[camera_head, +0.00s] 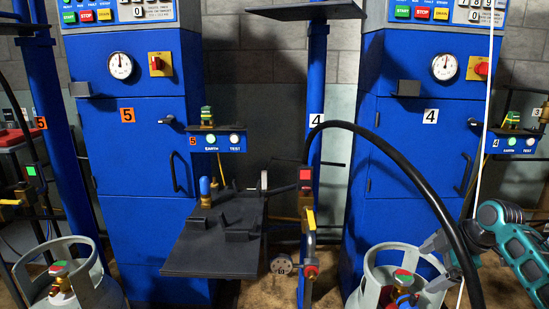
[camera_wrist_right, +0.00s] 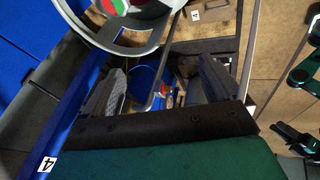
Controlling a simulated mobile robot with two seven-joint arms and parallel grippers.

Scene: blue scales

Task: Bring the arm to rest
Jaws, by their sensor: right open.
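My right arm comes in from the right edge in the head view. Its right gripper (camera_head: 432,264) is open beside the right-hand grey gas cylinder (camera_head: 366,275), close to its collar. The wrist view shows the two spread fingers of the right gripper (camera_wrist_right: 163,75) with nothing clearly held between them. The cylinder (camera_wrist_right: 150,45) lies just beyond the fingers there, with its red and green valve top at the upper edge. Whether the fingers touch the collar I cannot tell. My left gripper is not in view.
A black hose (camera_head: 400,165) arches down close to my right gripper, with a thin white line beside it. Blue cabinets 5 (camera_head: 140,230) and 4 (camera_head: 385,215) stand behind. A dark platform (camera_head: 205,250) is at centre. Another cylinder (camera_head: 105,290) stands at lower left.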

